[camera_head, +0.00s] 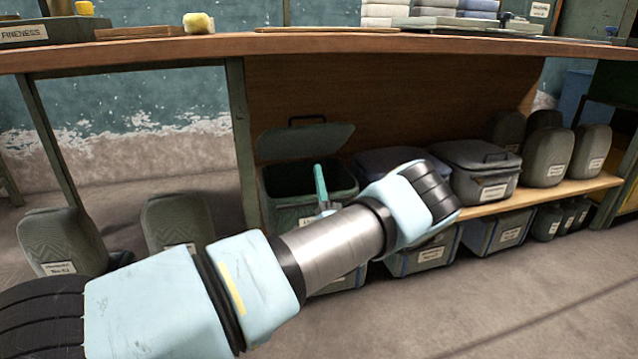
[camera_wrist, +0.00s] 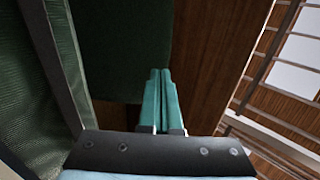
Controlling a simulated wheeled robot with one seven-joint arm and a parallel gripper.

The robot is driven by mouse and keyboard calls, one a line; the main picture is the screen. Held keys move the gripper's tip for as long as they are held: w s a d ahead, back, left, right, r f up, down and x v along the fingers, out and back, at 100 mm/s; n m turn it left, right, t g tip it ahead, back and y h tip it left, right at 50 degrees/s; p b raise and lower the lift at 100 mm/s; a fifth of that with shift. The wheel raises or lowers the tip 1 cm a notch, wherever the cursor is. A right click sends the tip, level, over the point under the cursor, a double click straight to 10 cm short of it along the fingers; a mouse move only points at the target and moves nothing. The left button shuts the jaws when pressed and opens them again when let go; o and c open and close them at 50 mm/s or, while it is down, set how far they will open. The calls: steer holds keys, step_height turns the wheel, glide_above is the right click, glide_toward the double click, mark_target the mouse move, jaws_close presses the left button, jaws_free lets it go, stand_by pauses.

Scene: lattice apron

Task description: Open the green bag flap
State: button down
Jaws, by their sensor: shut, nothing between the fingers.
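The green bag (camera_head: 342,178) stands on the shelf under the table, with a label on its front. Its flap (camera_head: 280,145) is raised above the opening and tilted back, with a dark handle on top. My gripper (camera_head: 319,168) is shut and empty, its teal fingers in front of the bag's opening and below the flap. In the wrist view my shut fingers (camera_wrist: 160,72) point toward a dark green panel (camera_wrist: 120,45), which looks like the flap. Green mesh fabric of the bag (camera_wrist: 30,80) fills the left. I cannot tell whether the fingers touch the flap.
The tabletop edge (camera_head: 420,43) runs above the shelf. A closed grey bag (camera_head: 478,165) and several grey containers (camera_head: 548,157) stand to the right. More bags (camera_head: 495,232) sit under the shelf. A table leg (camera_head: 242,140) stands left of the bag. The floor at right is clear.

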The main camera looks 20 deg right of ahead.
mark_target(310, 131)
steer(key=b+x, duration=0.1)
steer(key=x, duration=0.9)
steer(key=shift+b, duration=0.35)
steer(key=w+r+g+p, duration=0.1)
steer(key=r+p, duration=0.1)
steer(key=w+r+g+p, duration=0.1)
steer(key=w+r+p, duration=0.1)
steer(key=p, duration=0.1)
steer(key=w+r+g+p, duration=0.1)
steer(key=w+r+p, duration=0.1)
steer(key=shift+d+p, duration=0.2)
steer(key=shift+p, duration=0.2)
steer(key=shift+w+d+r+g+y+p, duration=0.15)
steer(key=shift+w+g+y+p, duration=0.15)
steer(key=shift+w+g+p, duration=0.3)
steer(key=shift+b, duration=0.3)
